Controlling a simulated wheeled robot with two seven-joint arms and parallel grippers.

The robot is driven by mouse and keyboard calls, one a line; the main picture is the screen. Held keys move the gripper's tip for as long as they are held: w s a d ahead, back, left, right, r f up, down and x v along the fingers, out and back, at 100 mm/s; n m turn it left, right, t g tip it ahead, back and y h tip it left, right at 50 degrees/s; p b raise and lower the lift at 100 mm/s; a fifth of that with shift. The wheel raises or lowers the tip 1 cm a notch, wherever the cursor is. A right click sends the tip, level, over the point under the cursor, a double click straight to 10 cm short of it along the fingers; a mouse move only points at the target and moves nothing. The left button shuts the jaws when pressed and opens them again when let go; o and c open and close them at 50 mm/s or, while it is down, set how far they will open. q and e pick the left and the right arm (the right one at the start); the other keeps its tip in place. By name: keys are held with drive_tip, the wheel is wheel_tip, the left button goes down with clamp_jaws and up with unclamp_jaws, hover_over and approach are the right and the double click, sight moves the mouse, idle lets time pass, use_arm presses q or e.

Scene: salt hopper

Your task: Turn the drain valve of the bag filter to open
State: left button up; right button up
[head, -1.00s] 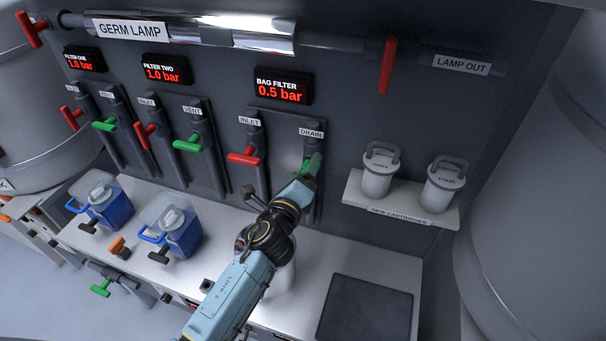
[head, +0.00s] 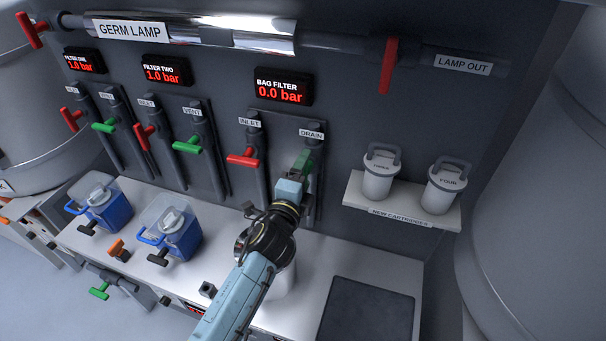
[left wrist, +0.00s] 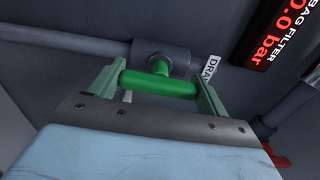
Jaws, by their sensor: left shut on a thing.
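The green drain valve handle (left wrist: 158,84) crosses between the two fingers of my left gripper (left wrist: 158,90) in the left wrist view. The fingers are shut on it, one at each end of its bar. In the head view my left gripper (head: 301,170) reaches up to the valve under the DRAIN label (head: 312,133) and hides most of the handle. The bag filter display (head: 283,91) reads 0.0 bar. The red inlet handle (head: 243,158) sits just left of the drain pipe. My right gripper is not in view.
Other red and green valve handles line the panel to the left. Two blue containers (head: 180,236) stand on the bench at left. A shelf (head: 353,199) with two new cartridges is at right. A dark mat (head: 366,310) lies on the bench at front right.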

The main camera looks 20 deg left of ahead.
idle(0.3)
use_arm(q)
drive_tip(key=o, duration=1)
drive_tip(key=s+b, duration=0.1)
drive_tip(key=s, duration=1.2)
drive_tip(key=shift+s+a, duration=0.2)
